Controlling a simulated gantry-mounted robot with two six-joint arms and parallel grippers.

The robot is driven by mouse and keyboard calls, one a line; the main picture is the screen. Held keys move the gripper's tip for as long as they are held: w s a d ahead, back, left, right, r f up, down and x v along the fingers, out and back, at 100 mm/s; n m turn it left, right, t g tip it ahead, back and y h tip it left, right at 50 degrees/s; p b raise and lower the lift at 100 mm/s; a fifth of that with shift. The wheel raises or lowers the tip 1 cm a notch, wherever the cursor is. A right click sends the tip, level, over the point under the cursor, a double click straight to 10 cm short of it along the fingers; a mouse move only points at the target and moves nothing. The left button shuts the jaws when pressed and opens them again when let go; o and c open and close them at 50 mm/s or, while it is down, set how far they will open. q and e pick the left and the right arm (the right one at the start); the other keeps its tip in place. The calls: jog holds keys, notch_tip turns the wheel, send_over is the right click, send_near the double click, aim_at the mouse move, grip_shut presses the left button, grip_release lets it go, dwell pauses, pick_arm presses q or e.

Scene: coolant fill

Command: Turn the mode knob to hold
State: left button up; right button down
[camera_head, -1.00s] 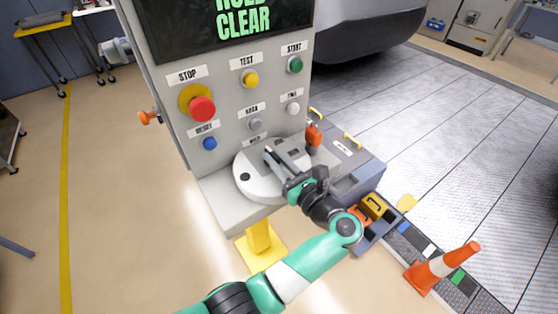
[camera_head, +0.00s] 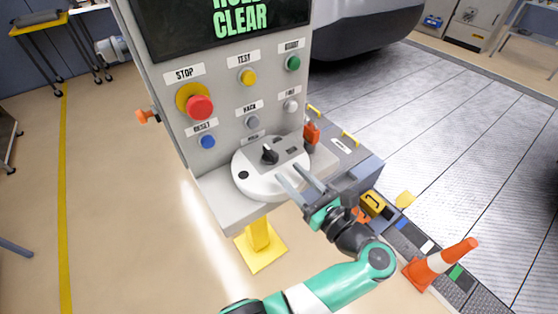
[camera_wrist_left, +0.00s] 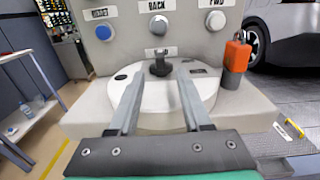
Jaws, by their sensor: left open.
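The black mode knob (camera_head: 269,154) stands on a white round dial plate (camera_head: 256,186) on the grey control console's shelf. In the left wrist view the knob (camera_wrist_left: 160,67) is upright beyond the fingers, near the middle between them. My left gripper (camera_head: 289,174) is open and empty, just in front and to the right of the knob, apart from it. Its two grey fingers (camera_wrist_left: 159,78) also show in the left wrist view. Small labels around the dial are too small to read. My right gripper is not in view.
The console panel has a red stop button (camera_head: 200,107), a yellow test button (camera_head: 248,77), a green start button (camera_head: 293,63) and a blue reset button (camera_head: 208,141). The screen (camera_head: 220,20) reads CLEAR. An orange item (camera_head: 311,133) stands right of the dial. A traffic cone (camera_head: 440,264) is lower right.

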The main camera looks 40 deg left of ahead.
pick_arm(q)
jog(key=v, duration=0.4)
dwell(0.3)
